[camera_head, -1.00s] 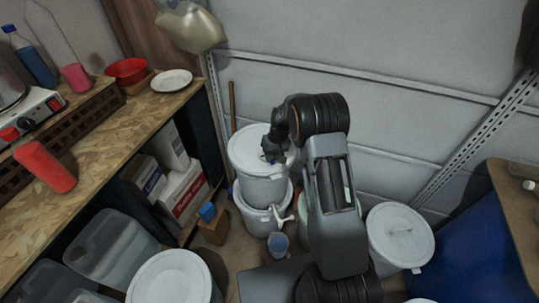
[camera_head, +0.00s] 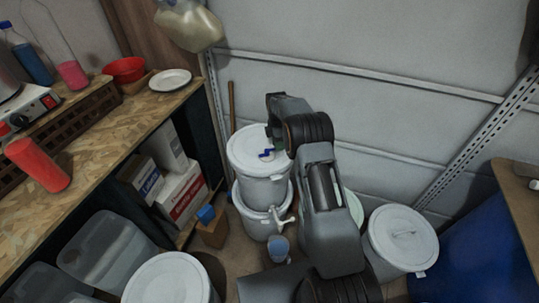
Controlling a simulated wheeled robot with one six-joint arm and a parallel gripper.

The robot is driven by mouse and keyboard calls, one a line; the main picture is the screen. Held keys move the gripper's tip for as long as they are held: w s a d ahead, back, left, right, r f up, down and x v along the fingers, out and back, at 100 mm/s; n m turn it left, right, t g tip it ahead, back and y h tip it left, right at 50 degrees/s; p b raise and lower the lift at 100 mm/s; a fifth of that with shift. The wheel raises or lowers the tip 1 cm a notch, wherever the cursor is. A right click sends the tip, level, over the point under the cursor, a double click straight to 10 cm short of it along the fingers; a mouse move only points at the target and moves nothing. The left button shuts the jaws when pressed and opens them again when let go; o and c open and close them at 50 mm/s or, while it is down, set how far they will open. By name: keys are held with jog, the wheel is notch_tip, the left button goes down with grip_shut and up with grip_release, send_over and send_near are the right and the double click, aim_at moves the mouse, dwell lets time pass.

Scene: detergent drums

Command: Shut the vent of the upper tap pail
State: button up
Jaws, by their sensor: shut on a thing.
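The upper tap pail (camera_head: 256,178) is white with a white lid and stands on another white pail. A small blue vent (camera_head: 266,154) sits on its lid, towards the right side. My gripper (camera_head: 274,146) is at the far right side of the vent, low over the lid. It is shut on the vent, though its fingertips are small and partly hidden by my wrist. My arm covers the lid's right edge.
The lower pail (camera_head: 252,222) has a white tap (camera_head: 285,221) at its front, with a small blue-grey cup (camera_head: 279,248) below. Another lidded pail (camera_head: 400,240) stands to the right. A wooden workbench (camera_head: 110,130) is at the left, and the wall is close behind.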

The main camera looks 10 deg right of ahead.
jog(key=o, duration=0.9)
jog(key=shift+o, duration=0.2)
jog(key=shift+w+a, duration=0.1)
jog(key=shift+w, duration=0.1)
jog(key=shift+o, duration=0.4)
jog(key=o, duration=0.3)
jog(key=shift+o, duration=0.2)
jog(key=shift+w+r+p, duration=0.2)
jog(key=shift+r+p, duration=0.3)
jog(key=shift+r, duration=0.25)
jog(key=shift+w+r+p, duration=0.15)
jog(key=shift+r+p, duration=0.35)
jog(key=shift+r, duration=0.2)
jog(key=shift+w+r+p, duration=0.2)
jog(key=shift+r+p, duration=0.3)
jog(key=shift+r, duration=0.25)
